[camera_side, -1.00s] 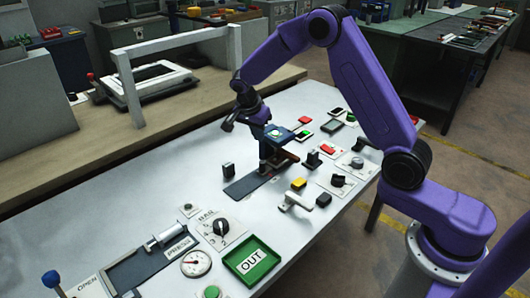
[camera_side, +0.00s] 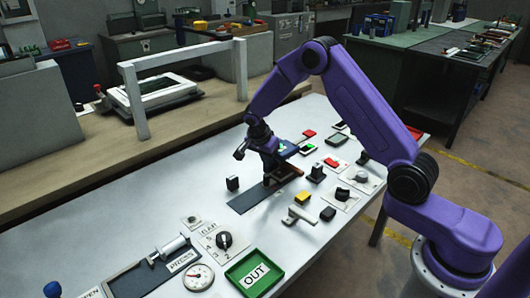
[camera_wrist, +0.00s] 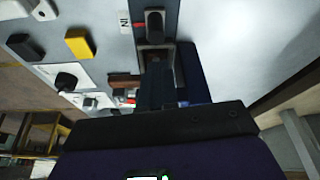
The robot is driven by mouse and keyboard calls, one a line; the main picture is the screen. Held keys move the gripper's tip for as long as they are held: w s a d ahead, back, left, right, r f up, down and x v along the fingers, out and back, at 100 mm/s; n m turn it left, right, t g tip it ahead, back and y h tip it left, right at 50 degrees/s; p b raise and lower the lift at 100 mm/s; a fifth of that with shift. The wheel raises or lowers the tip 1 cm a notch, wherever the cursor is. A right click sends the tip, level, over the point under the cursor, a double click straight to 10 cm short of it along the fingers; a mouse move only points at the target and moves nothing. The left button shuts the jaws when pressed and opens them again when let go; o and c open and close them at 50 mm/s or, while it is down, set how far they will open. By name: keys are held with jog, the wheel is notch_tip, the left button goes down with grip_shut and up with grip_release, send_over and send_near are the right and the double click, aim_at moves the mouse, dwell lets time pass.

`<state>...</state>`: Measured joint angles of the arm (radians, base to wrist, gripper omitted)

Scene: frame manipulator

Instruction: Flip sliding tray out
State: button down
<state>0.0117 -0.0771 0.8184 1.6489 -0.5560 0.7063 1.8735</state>
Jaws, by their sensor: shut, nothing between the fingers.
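The sliding tray's unit appears as a long dark flat track (camera_side: 250,199) on the white table in the side view. In the wrist view a dark strip (camera_wrist: 154,7) carries a rounded black knob (camera_wrist: 154,25), with an "IN" label (camera_wrist: 124,18) beside it. I cannot tell which part is the tray itself. My gripper (camera_side: 268,181) points down at the track's far end, shut and empty. In the wrist view its dark fingers (camera_wrist: 156,88) lie below the knob, over a grey-framed recess. Contact with the unit cannot be made out.
A brown block (camera_side: 290,171) stands close to the gripper's right. A green "OUT" tray (camera_side: 235,271) is near the front.

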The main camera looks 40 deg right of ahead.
jog(key=shift+x, duration=1.65)
jog(key=a, duration=1.3)
jog(key=shift+a+r, duration=0.15)
jog(key=shift+r, duration=0.1)
jog(key=d+v, duration=0.1)
jog(key=v, duration=0.8)
jog(key=shift+r, duration=0.3)
jog(key=shift+a, duration=0.1)
